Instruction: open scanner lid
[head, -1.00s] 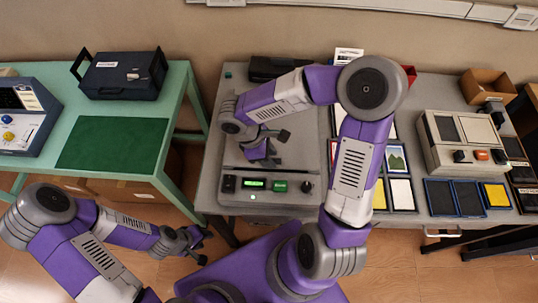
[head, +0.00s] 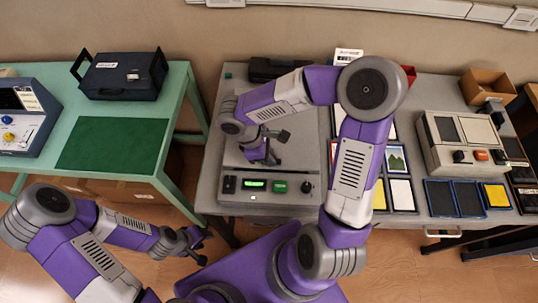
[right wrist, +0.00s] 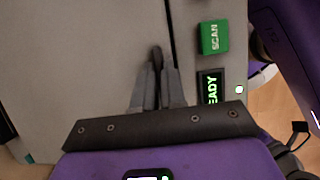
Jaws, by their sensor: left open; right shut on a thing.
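The grey flatbed scanner stands on the middle table, with a control strip (head: 265,187) along its front edge. Its lid (head: 303,140) looks flat, and I cannot tell if it is slightly raised. My right gripper (head: 271,159) is over the lid's front edge. In the right wrist view, the right gripper (right wrist: 156,82) is shut on a small dark handle (right wrist: 156,57) beside the seam between lid and strip. My left gripper (head: 196,245) is open and empty, low in front of the tables.
A green table at left holds a dark case (head: 124,75), a green mat (head: 112,145) and a blue instrument (head: 27,115). Right of the scanner lie several framed cards and a beige device (head: 462,142).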

